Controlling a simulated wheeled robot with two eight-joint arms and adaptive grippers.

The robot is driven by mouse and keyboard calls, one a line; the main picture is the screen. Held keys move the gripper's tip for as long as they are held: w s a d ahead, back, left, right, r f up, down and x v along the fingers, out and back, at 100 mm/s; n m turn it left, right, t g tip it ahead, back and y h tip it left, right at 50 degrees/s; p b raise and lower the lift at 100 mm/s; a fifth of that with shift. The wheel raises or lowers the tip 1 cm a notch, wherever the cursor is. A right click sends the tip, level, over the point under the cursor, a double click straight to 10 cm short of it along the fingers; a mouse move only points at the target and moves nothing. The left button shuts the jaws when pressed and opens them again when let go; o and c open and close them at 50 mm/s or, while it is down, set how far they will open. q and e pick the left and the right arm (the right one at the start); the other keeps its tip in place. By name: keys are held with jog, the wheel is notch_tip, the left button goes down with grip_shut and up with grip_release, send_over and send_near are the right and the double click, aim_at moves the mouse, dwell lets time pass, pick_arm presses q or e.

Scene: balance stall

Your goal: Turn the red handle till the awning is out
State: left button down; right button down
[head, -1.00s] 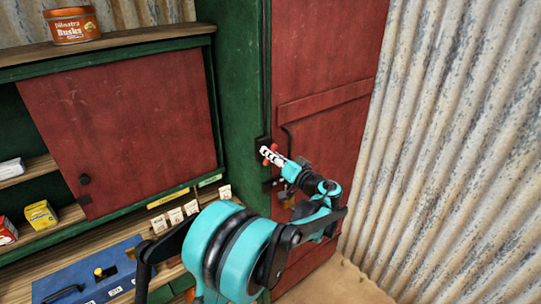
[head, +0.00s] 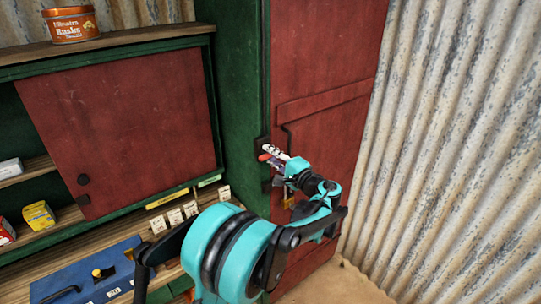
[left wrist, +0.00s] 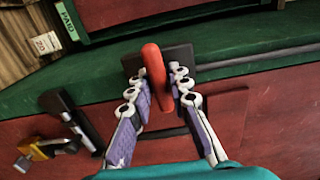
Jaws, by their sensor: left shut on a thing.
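The red handle (head: 264,157) is a short bar on a dark plate (left wrist: 181,58) fixed to the green post beside the red door. In the left wrist view the red handle (left wrist: 154,72) stands between the two fingers, tilted slightly. My left gripper (head: 274,153) is shut on it, with the white-knuckled fingers (left wrist: 157,84) on either side. Part of the handle is hidden by the fingers in the head view. The awning is not in view. My right gripper is not in view.
The red door (head: 325,60) has a black latch (left wrist: 75,118) and a brass padlock (left wrist: 43,149) close to my left gripper. A green stall with a red sliding panel (head: 120,130) and a blue box (head: 75,283) stands left. Corrugated metal (head: 460,150) closes the right side.

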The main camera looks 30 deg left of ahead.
pick_arm(q)
jog(key=m, duration=0.4)
jog(key=shift+f+m, duration=0.1)
jog(key=shift+m, duration=0.2)
jog(key=m, duration=1)
jog(key=shift+s+a+f+m, duration=0.1)
jog(key=shift+s+m, duration=0.05)
jog(key=shift+m, duration=2.65)
jog(key=c, duration=1.5)
grip_release()
